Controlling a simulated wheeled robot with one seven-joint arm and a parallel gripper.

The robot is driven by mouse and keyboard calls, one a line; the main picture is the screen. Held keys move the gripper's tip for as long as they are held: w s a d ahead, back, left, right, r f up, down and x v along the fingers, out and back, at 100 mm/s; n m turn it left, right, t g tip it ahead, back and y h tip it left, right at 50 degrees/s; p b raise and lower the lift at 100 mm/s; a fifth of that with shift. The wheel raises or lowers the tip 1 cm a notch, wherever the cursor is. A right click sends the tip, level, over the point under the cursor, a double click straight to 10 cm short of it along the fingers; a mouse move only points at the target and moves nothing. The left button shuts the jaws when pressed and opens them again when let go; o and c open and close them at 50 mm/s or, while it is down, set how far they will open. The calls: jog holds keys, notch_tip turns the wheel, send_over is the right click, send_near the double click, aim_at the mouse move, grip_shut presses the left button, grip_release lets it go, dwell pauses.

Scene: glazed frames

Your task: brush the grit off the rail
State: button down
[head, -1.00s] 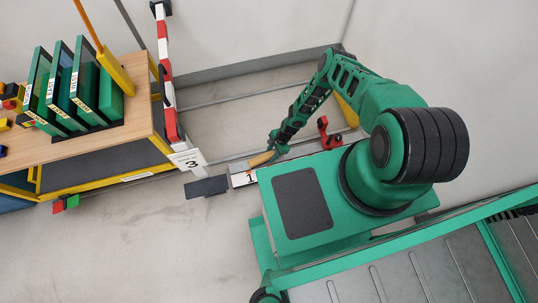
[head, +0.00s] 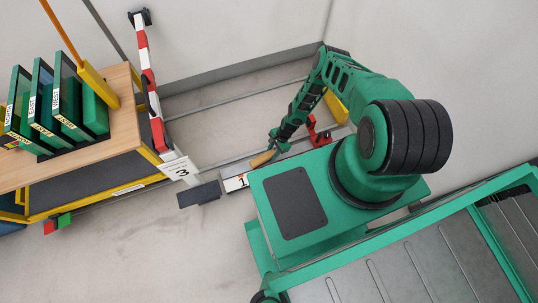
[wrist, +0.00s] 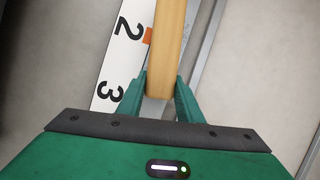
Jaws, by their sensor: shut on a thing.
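My gripper (head: 274,146) is low over the floor strip at the middle of the head view, shut on a tan wooden handle (head: 262,159). In the wrist view the handle (wrist: 170,35) runs straight away between my two green fingers (wrist: 161,95); its far end is out of frame, so bristles do not show. A grey metal rail (head: 225,161) runs along the floor beside it; a grey rail also shows right of the handle in the wrist view (wrist: 207,42). A white numbered strip (wrist: 122,50) lies left of the handle. I cannot make out grit.
A dark flat plate (head: 199,194) lies by the strip's end. A wooden-topped bench (head: 105,140) holds green panels. A red bracket (head: 315,130) stands near my arm.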

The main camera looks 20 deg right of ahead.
aim_at(267, 154)
jog(key=shift+d+f, duration=0.15)
jog(key=shift+d, duration=3.35)
jog(key=shift+w, duration=0.6)
jog(key=shift+s+a, duration=0.1)
jog(key=shift+a, duration=7)
jog(key=shift+s+d, duration=0.1)
jog(key=shift+s, duration=0.55)
jog(key=shift+w+d, duration=0.1)
jog(key=shift+d, duration=1.65)
jog(key=shift+d+f, duration=0.1)
jog(key=shift+d, duration=5.35)
